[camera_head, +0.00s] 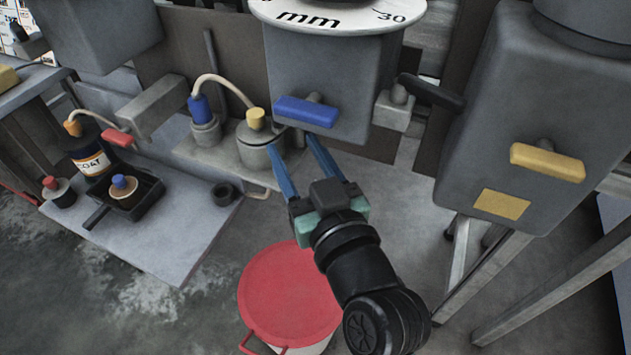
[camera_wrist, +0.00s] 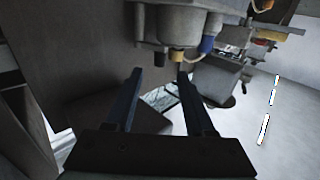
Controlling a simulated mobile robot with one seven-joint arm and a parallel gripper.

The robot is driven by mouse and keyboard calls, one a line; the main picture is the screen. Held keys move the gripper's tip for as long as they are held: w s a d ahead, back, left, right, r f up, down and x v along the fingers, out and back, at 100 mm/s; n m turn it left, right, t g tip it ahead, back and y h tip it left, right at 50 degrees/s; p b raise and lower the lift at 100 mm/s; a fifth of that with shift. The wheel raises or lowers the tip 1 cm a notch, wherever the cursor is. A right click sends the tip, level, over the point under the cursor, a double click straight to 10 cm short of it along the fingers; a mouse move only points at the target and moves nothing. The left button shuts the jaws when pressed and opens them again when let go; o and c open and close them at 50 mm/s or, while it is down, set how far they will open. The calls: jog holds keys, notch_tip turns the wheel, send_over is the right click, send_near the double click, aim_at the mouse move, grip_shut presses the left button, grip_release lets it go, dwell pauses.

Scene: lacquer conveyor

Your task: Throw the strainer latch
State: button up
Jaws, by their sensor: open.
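No label in view marks which part is the strainer latch. A blue lever (camera_head: 306,111) sits on the front of the grey housing under the round "mm" dial. A yellow lever (camera_head: 547,162) is on the grey housing at the right, and a black lever (camera_head: 432,92) is between the two housings. My gripper (camera_head: 291,145) is open and empty, its blue fingers pointing up just below the blue lever. In the wrist view my gripper (camera_wrist: 158,82) shows its two fingers apart, with a yellow cap (camera_wrist: 176,54) beyond them. Contact with the lever cannot be told.
A grey pot with a yellow cap (camera_head: 256,118) stands close left of my fingers, beside a blue-capped pot (camera_head: 199,110). A red lever (camera_head: 117,138) and a black tray (camera_head: 127,195) are at the left. A red-lidded bucket (camera_head: 290,292) stands below my gripper.

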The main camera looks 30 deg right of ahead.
jog(key=s, duration=0.7)
jog(key=shift+a, duration=0.4)
